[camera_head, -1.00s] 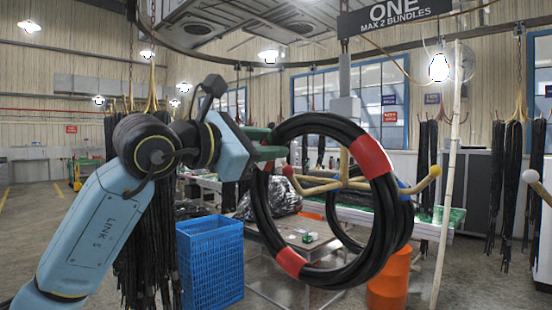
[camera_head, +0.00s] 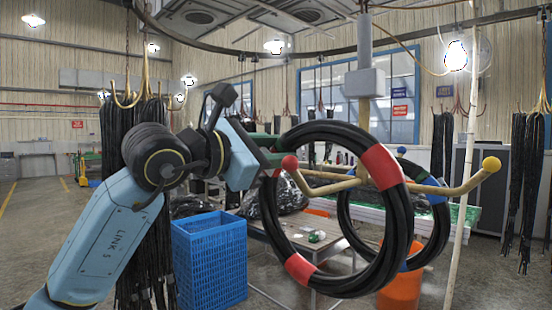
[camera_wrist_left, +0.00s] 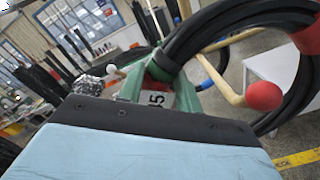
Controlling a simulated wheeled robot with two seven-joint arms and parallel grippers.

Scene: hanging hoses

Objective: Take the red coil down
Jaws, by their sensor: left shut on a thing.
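The red coil (camera_head: 382,167) is a thick black hose ring with red bands, upright in the middle of the head view. My left gripper (camera_head: 272,148) is shut on its upper left side with green fingers. The wrist view shows the gripper (camera_wrist_left: 158,76) around the black hose (camera_wrist_left: 205,36). A wooden hook arm with a red ball tip (camera_head: 290,162) crosses the ring's opening, the ball overlapping the left strand. I cannot tell whether the coil still rests on it. The ball also shows in the wrist view (camera_wrist_left: 263,96). My right gripper is out of view.
A second black coil with blue bands (camera_head: 437,190) hangs behind. A yellow-tipped arm (camera_head: 490,164) sticks out right, near a pale vertical pole (camera_head: 464,180). Below stand a blue crate (camera_head: 210,262), a low table (camera_head: 330,238) and an orange bin (camera_head: 399,288). Black hose bundles (camera_head: 140,200) hang at left.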

